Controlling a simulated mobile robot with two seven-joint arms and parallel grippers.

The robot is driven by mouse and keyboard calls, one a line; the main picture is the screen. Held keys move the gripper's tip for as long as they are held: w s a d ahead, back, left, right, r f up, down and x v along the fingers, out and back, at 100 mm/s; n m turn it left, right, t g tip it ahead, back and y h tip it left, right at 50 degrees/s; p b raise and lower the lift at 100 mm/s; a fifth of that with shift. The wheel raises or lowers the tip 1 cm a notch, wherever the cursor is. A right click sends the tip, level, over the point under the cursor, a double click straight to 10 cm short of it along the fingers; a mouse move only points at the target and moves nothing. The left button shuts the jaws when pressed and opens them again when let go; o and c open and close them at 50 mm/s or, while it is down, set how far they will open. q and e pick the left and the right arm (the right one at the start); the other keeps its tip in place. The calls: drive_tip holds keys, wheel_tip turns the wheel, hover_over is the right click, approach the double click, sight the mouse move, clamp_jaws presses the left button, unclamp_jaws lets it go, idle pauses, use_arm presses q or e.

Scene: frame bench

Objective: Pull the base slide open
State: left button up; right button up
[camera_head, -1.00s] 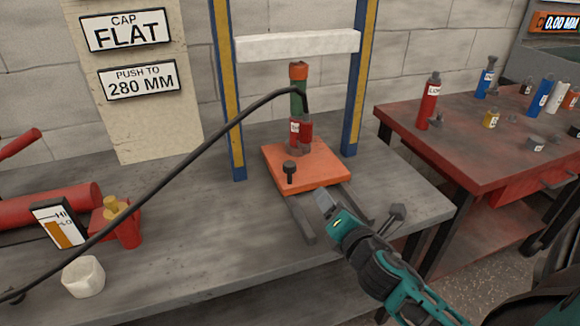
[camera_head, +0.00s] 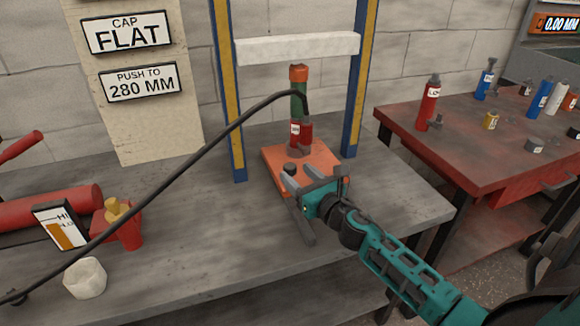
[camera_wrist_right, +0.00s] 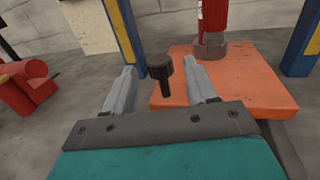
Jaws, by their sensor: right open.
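The base slide is an orange plate (camera_head: 277,156) on dark rails (camera_head: 306,222) on the grey bench. It also shows in the right wrist view (camera_wrist_right: 240,92). A black knob (camera_head: 289,168) stands at its front left corner. In the right wrist view the knob (camera_wrist_right: 160,69) appears between the open fingers of my right gripper (camera_wrist_right: 163,84), apart from both. In the head view my right gripper (camera_head: 306,180) is at the plate's front edge, hiding part of it. A red and green cylinder (camera_head: 299,112) stands upright on the plate. My left gripper is not in view.
A blue and yellow frame (camera_head: 228,95) with a white crossbar (camera_head: 298,47) stands around the plate. A black hose (camera_head: 170,172) arcs across the bench to the cylinder. A red pump (camera_head: 60,205) and a white block (camera_head: 84,278) are at left.

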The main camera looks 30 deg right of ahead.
sight(294, 171)
drive_tip(key=shift+w, duration=2.1)
drive_tip(key=shift+c, duration=0.5)
clamp_jaws()
